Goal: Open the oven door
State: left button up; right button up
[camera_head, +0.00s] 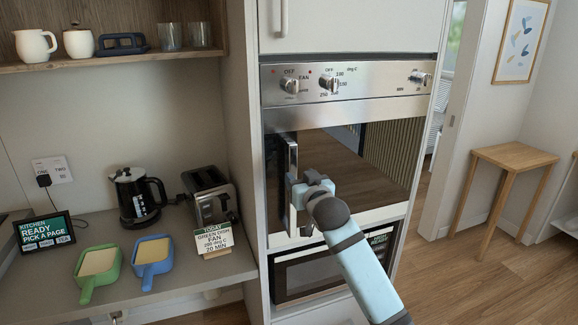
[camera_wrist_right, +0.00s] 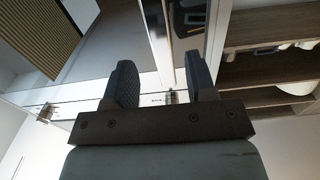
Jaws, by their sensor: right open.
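The built-in oven has a steel control panel (camera_head: 345,83) above a dark glass oven door (camera_head: 350,150). The door looks closed. Its upright bar handle (camera_head: 292,160) is at the door's left side. My right gripper (camera_head: 298,188) is at the lower part of this handle. In the right wrist view, the two dark fingers of my right gripper (camera_wrist_right: 162,88) are apart, and the handle (camera_wrist_right: 161,50) runs up between them. I cannot tell whether either finger touches it. My left gripper is not in view.
A second appliance with a dark front (camera_head: 310,278) sits below the oven. On the left counter are a green dish (camera_head: 98,262), a blue dish (camera_head: 152,256), a kettle (camera_head: 136,198), a toaster (camera_head: 209,198) and a sign (camera_head: 214,240). A wooden stool (camera_head: 515,156) stands right, with open floor before it.

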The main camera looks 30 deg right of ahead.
aim_at(294, 171)
jog(key=p+x, duration=0.1)
jog(key=x, duration=0.6)
jog(key=shift+w, duration=0.25)
grip_shut()
